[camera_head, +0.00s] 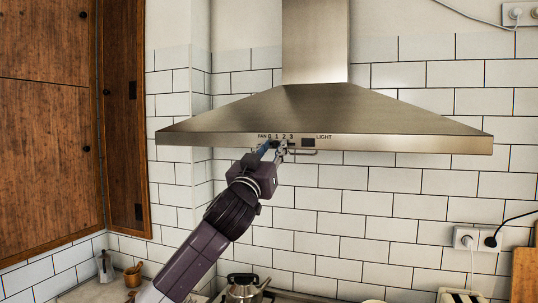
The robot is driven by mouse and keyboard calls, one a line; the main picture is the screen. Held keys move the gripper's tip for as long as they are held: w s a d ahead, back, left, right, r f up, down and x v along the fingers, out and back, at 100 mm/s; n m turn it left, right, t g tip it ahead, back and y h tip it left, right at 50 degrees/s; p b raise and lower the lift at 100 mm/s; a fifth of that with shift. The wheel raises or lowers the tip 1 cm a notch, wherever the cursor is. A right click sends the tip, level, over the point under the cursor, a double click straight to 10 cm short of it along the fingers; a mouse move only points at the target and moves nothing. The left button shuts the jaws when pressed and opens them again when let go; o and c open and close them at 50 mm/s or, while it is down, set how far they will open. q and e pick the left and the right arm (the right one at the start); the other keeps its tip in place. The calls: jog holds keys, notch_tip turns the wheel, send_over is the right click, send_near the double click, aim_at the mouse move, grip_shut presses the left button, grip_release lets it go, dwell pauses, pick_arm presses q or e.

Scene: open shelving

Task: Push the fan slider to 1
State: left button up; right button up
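The steel range hood (330,108) hangs on the tiled wall. Its front strip carries the fan slider (276,143) under the marks FAN 0 1 2 3, with a dark light switch (308,142) to the right. My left gripper (272,149) is raised to the strip from below, at the fan marks. Its two fingertips stand apart, one on each side of the slider area. The fingers partly cover the slider, so its exact setting and any contact cannot be told. My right gripper is not in view.
Tall wooden cabinets (48,130) stand at left. Wall sockets (478,239) are at right. The wall right of my arm is clear.

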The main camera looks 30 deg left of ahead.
pick_arm(q)
jog(key=v, duration=1.2)
jog(key=shift+w, duration=0.1)
